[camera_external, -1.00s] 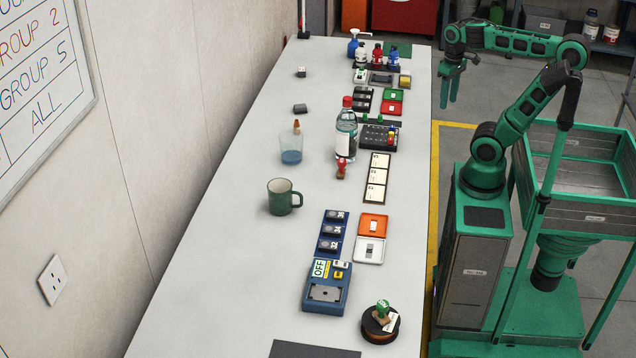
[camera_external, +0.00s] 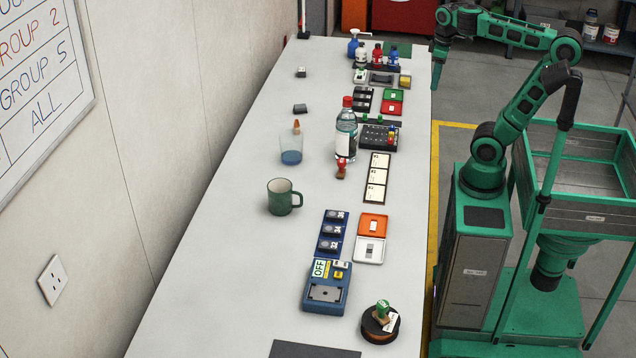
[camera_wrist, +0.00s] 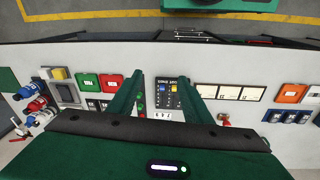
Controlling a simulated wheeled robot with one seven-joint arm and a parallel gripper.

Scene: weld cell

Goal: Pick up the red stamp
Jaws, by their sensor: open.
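The red stamp (camera_external: 341,168), with a red top and a brown lower part, stands on the white table just in front of the clear bottle. In the wrist view the red stamp (camera_wrist: 224,119) is small, right of the right finger. My gripper (camera_external: 437,76) is at the table's far right edge, well away from the stamp. In the wrist view my gripper (camera_wrist: 161,78) is open and empty, its two green fingers on either side of a dark button panel (camera_wrist: 165,100).
The bottle (camera_external: 346,140) with a red cap stands right behind the stamp. A cup with blue liquid (camera_external: 290,150) and a green mug (camera_external: 281,198) are to its left. Label cards (camera_external: 375,178) lie to its right. A green stamp (camera_external: 382,308) is on a round black base.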

